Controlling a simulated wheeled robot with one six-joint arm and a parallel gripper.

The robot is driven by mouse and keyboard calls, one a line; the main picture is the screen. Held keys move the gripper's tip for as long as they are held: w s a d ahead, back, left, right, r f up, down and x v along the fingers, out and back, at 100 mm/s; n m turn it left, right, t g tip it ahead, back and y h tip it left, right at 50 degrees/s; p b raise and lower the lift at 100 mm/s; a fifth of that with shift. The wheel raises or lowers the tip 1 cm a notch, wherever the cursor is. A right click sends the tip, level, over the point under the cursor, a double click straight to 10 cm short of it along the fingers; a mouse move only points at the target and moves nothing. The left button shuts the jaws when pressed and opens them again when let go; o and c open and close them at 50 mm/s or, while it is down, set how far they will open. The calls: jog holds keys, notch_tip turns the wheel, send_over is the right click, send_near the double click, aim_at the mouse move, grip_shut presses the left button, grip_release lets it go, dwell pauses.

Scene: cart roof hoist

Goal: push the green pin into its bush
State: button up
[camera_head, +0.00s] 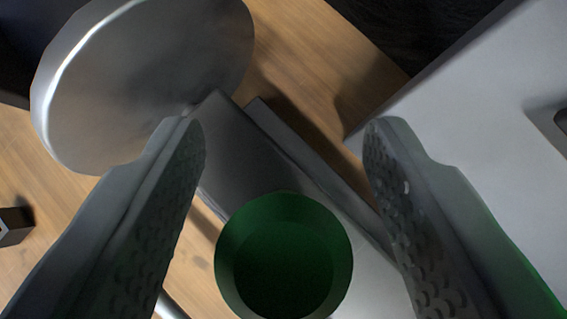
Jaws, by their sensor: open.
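The green pin (284,258) shows at the lower middle of the view, its round end facing the camera. It lies between the two fingers of my gripper (284,150), with a gap on each side. My gripper is open, with textured inner pads, and holds nothing. A grey metal bar or block (255,160) lies behind the pin. The bush cannot be made out; the pin's round end may hide it.
A large round metal disc (150,80) stands at the upper left, close to the left finger. A pale grey panel (480,110) fills the right side. A small dark block (14,226) sits at the left edge. Wooden surface (300,50) shows between them.

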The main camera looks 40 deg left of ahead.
jog(key=v, duration=1.7)
jog(key=shift+r, duration=0.15)
jog(key=shift+s, duration=0.1)
